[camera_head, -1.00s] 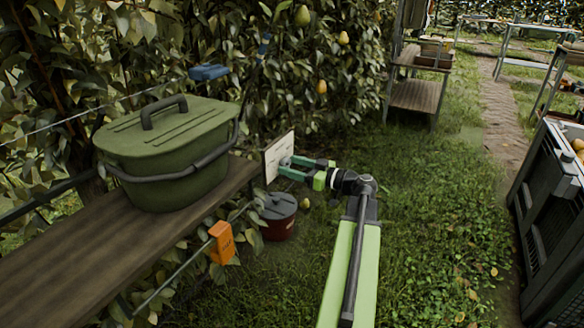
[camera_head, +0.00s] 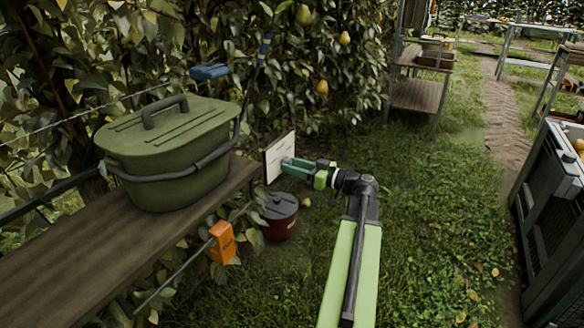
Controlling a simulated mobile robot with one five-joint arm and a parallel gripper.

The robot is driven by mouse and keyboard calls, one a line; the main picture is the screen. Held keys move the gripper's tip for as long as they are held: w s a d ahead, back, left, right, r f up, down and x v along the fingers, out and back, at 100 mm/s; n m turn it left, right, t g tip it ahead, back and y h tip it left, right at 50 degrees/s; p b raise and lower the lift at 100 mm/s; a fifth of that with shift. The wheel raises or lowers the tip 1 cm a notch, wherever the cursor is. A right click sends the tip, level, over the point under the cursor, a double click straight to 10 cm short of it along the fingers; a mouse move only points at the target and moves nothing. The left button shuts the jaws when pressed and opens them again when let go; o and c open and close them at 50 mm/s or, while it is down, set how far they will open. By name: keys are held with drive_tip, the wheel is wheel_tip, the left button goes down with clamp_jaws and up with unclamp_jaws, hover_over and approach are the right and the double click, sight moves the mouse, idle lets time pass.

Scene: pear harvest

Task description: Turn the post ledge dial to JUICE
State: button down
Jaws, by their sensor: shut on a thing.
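The dial's white face plate (camera_head: 280,152) stands upright at the far end of the wooden ledge (camera_head: 60,262), left of centre. My gripper (camera_head: 289,165) reaches to it from the right, its green fingers at the front of the plate. The fingers are shut on the dial's knob, which is mostly hidden between them. The plate's markings are too small to read, so I cannot tell where the dial points.
A green lidded container (camera_head: 170,155) sits on the ledge. A dark red bucket (camera_head: 279,218) stands on the grass below, and an orange box (camera_head: 222,242) hangs under the ledge. Pears (camera_head: 321,87) hang in the foliage behind. A dark crate (camera_head: 555,215) is at right; the grass between is open.

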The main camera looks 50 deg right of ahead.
drive_tip(key=m, duration=2.3)
drive_tip(key=shift+a+r, duration=0.1)
idle(0.4)
drive_tip(key=c, duration=0.9)
unclamp_jaws()
drive_tip(key=v, duration=1.7)
drive_tip(key=shift+s, duration=0.3)
